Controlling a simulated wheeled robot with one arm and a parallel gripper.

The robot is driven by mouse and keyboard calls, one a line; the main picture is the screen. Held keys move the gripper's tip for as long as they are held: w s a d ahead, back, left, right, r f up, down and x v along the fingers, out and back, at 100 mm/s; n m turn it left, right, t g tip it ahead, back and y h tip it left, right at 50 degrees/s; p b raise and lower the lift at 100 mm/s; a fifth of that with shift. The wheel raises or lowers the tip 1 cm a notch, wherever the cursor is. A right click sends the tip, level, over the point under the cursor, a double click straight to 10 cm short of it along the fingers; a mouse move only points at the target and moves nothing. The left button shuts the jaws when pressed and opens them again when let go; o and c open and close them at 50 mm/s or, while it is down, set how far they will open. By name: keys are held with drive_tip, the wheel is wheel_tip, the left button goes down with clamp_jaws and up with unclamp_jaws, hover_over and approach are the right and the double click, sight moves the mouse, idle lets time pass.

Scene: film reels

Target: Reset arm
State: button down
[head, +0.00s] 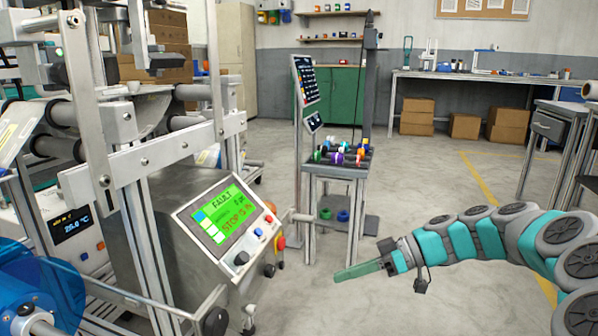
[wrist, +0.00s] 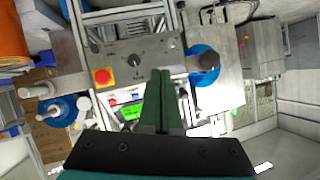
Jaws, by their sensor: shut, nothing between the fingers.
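My gripper (head: 358,271) is at the end of my teal and grey arm, which reaches in from the right in the head view. Its green fingers point left, over open floor, to the right of the machine's control panel (head: 222,222). In the wrist view my gripper (wrist: 161,72) shows its two green fingers close together, shut and empty. A red button (wrist: 103,77) and a dark knob show beyond the fingers in the wrist view. The fingers appear clear of the machine.
The machine frame (head: 150,150) fills the left side, with a blue reel (head: 40,290) at the lower left. A small metal stand (head: 337,170) holds colourful items near the middle. A workbench (head: 480,77) and boxes stand at the back. The floor between is clear.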

drive_tip(key=s+a+m+g+h, duration=0.1)
drive_tip(key=s+a+m+h, duration=0.15)
drive_tip(key=s, duration=0.55)
drive_tip(key=s+a+m+g+h, duration=0.1)
drive_tip(key=s+a+g+h, duration=0.2)
drive_tip(key=s, duration=0.5)
drive_tip(key=s+d+f+m+t+h, duration=0.1)
drive_tip(key=s+d+f+m+h, duration=0.35)
drive_tip(key=s, duration=0.45)
drive_tip(key=s+d+f+m+t+h, duration=0.1)
drive_tip(key=s+d+f+m+h, duration=0.3)
drive_tip(key=s, duration=0.5)
wheel_tip(320, 180, up, 16)
drive_tip(key=d+m+p, duration=0.1)
drive_tip(key=d+p, duration=0.1)
drive_tip(key=p, duration=1.3)
drive_tip(key=shift+s+f+m+y, duration=0.15)
drive_tip(key=shift+f+m+y, duration=0.05)
drive_tip(key=shift+m+y, duration=0.2)
